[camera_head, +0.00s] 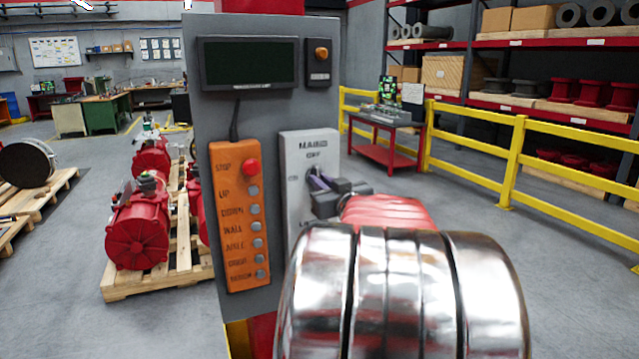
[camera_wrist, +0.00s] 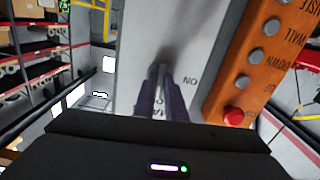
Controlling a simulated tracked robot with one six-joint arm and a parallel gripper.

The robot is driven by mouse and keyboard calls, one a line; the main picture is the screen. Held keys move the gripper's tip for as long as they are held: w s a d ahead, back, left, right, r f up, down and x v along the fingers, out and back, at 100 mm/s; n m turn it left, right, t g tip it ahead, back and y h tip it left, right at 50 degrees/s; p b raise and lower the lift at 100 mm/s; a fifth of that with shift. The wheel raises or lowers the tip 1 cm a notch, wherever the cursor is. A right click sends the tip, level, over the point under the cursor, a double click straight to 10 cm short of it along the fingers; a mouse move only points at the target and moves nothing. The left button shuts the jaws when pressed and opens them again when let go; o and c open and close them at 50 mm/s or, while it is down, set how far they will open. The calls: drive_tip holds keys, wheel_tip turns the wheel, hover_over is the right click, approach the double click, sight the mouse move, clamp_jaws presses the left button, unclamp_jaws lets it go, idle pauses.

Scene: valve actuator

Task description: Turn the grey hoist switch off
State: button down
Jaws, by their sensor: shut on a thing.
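The grey hoist switch (camera_head: 299,150) is a light grey plate on a dark control panel, with OFF lettered near its top and ON at its left side. My gripper (camera_head: 316,181) is at the middle of this plate, coming from the lower right. In the wrist view the plate (camera_wrist: 130,50) appears turned over, and my gripper's two dark purple fingers (camera_wrist: 163,75) lie close together against it. They are shut on the switch's handle, which is mostly hidden between them. The handle's exact angle cannot be told.
An orange button box (camera_head: 238,215) with a red stop button (camera_head: 251,167) is just left of the switch. A dark screen (camera_head: 249,63) and a small box with an orange knob (camera_head: 320,54) sit above. Yellow railing (camera_head: 515,160) stands at right; red machines (camera_head: 140,230) lie on a pallet at left.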

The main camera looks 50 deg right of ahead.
drive_tip(key=shift+f+m, duration=0.4)
drive_tip(key=shift+f, duration=0.05)
drive_tip(key=c, duration=2)
unclamp_jaws()
drive_tip(key=shift+w+r, duration=0.1)
drive_tip(key=shift+o, duration=1)
drive_tip(key=shift+r, duration=0.15)
drive_tip(key=v, duration=1.4)
